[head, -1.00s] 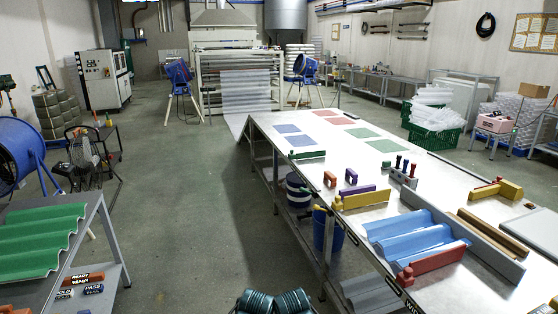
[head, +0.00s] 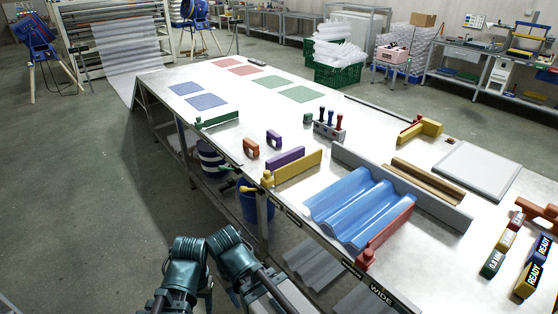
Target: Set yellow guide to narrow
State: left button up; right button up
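The yellow guide (head: 299,168) is a long upright bar on the metal table, with a yellow knob (head: 267,179) at its near end by the front edge. It lies left of the blue corrugated sheet (head: 347,205), with a gap between. The red guide (head: 390,232) lies along the sheet's right side. A black label on the table's front edge reads WIDE (head: 381,296), near the red guide's end; other dark labels there are too small to read. Dark teal parts of my arms show at the bottom, but neither gripper can be seen.
A purple bar (head: 286,158) lies just behind the yellow guide. A long grey rail (head: 400,188) runs behind the sheet. A second yellow block (head: 424,130) stands farther back. Labelled blocks, one a READY block (head: 540,260), lie at right.

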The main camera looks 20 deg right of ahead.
aim_at(285, 173)
jog(key=i+l+z, duration=0.1)
jog(key=i+z, duration=0.6)
jog(key=i+j+z, duration=0.1)
jog(key=i+z, duration=0.25)
jog(key=z, duration=0.55)
